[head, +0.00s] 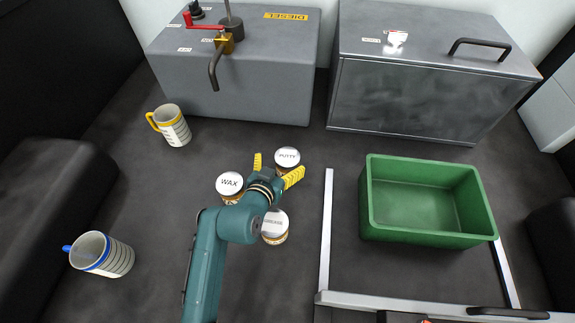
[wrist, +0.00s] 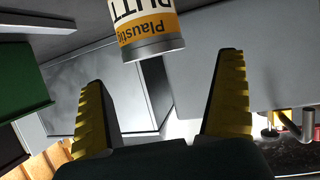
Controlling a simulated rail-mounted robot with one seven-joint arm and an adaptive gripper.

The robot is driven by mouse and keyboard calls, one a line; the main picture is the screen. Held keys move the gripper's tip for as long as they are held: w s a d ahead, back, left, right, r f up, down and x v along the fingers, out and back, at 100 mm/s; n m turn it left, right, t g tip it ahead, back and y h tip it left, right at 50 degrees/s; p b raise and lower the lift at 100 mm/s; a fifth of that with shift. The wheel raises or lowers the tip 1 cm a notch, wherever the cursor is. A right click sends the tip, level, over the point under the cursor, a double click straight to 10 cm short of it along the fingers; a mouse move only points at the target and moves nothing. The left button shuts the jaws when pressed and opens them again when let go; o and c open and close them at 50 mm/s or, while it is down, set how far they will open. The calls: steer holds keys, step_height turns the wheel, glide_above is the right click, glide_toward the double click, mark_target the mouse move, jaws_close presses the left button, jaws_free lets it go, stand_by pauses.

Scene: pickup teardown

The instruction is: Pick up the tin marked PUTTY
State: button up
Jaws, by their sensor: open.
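The tin marked PUTTY (head: 287,158) stands on the dark floor, its white lid facing up, partly hidden by my gripper. In the wrist view the same tin (wrist: 148,30) shows an orange and white label, upside down, and lies beyond and between my fingers. My gripper (head: 277,167) is open, its yellow fingers spread on the near side of the tin. It also shows in the wrist view (wrist: 162,105) with nothing between the fingertips. I cannot tell whether a finger touches the tin.
The WAX tin (head: 229,183) stands left of my gripper and another tin (head: 274,227) stands just below it, both close to my arm. A green crate (head: 373,205) is at right. A grey tank (head: 235,75) and metal box (head: 420,95) stand behind. Two mugs (head: 174,128) (head: 112,258) are at left.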

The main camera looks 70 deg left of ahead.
mark_target(287, 159)
steer(key=x, duration=0.2)
steer(key=b+x, duration=0.1)
steer(key=x, duration=0.2)
steer(key=shift+w+f, duration=0.3)
steer(key=shift+f, duration=0.1)
